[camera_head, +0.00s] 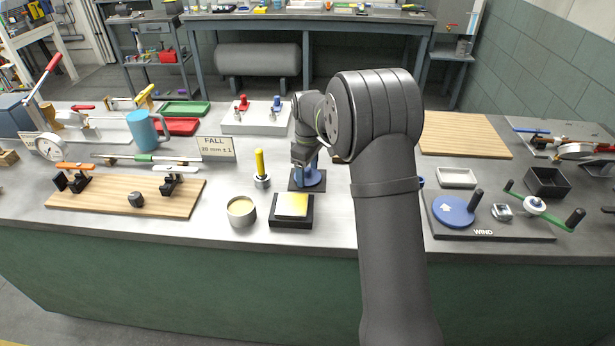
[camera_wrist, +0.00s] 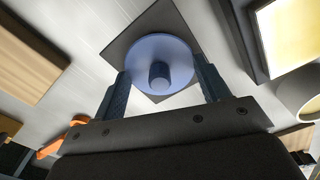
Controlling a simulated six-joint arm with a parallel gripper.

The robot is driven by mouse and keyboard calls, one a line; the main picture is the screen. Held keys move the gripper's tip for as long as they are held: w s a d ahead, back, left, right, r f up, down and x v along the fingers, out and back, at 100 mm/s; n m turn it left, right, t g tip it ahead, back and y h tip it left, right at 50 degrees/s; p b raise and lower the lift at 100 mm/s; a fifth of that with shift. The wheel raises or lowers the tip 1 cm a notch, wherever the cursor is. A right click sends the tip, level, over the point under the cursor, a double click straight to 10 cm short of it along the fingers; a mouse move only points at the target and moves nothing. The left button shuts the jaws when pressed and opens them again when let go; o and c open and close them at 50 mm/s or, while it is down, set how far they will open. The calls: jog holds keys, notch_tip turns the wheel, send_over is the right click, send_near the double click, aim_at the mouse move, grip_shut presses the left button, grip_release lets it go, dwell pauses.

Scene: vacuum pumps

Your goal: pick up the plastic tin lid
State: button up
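A round blue lid (camera_wrist: 160,50) with a raised blue knob in its centre lies on a dark square mat (camera_wrist: 122,38). I take it for the plastic tin lid. In the head view, the lid (camera_head: 313,180) is partly hidden by my gripper (camera_head: 306,163), which points down over it. In the wrist view, my gripper (camera_wrist: 161,72) has its fingers spread wide, one on each side of the lid's disc. The tips are close to the rim; I cannot tell whether they touch it. An open metal tin (camera_head: 241,212) with pale contents stands to the front left.
A black tray with a yellow-topped block (camera_head: 291,208) sits just in front. A yellow-handled tool (camera_head: 261,168) stands to the left, and a white block with red and blue knobs (camera_head: 256,118) behind. A wooden board (camera_head: 125,195) lies farther left. My arm hides some bench to the right.

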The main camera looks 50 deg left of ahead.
jog(key=shift+c, duration=1.4)
jog(key=shift+r, duration=0.15)
